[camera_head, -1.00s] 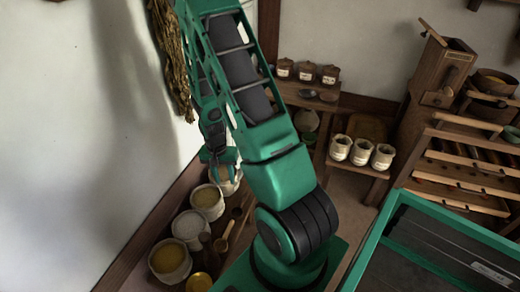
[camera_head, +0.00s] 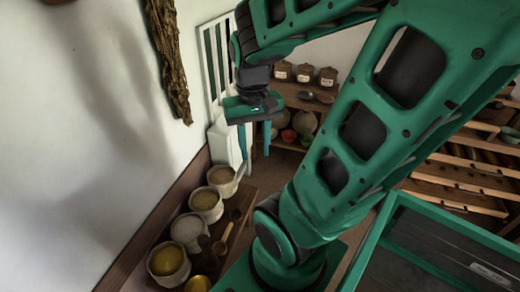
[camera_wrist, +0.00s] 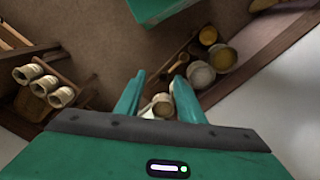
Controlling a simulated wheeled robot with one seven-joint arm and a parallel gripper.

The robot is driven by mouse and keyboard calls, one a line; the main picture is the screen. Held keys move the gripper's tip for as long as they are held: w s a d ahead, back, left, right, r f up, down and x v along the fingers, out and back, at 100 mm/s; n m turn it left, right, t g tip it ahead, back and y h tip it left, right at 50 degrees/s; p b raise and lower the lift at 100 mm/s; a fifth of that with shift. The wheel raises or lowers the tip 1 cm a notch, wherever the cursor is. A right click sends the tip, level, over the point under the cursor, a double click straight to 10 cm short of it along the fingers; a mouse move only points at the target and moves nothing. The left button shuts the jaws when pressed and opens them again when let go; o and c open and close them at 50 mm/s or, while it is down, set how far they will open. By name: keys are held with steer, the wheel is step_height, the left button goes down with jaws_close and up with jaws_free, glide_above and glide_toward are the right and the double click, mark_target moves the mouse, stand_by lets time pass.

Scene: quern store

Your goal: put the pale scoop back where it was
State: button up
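A light tan scoop (camera_head: 224,236) with a long handle lies on the low wooden bench (camera_head: 240,204), beside the row of sacks; I take it for the pale scoop. My gripper (camera_head: 254,140) hangs above and beyond the far end of the bench, fingers down and apart. In the wrist view my gripper (camera_wrist: 155,96) is open, with no object clearly between its fingers. A pale sack (camera_wrist: 161,106) shows beyond and below the gap. My fingers partly hide the bench there.
Several filled sacks, such as the yellow one (camera_head: 168,261), line the bench by the wall. A brass bowl (camera_head: 198,283) is at its near end. A shelf with lidded jars (camera_head: 305,73) stands behind. A wooden rack (camera_head: 455,182) is at right.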

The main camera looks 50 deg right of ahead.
steer(key=shift+n+y, duration=0.3)
steer(key=s, duration=0.1)
steer(key=s+r, duration=0.1)
steer(key=s+a, duration=0.1)
steer(key=shift+s+r, duration=0.4)
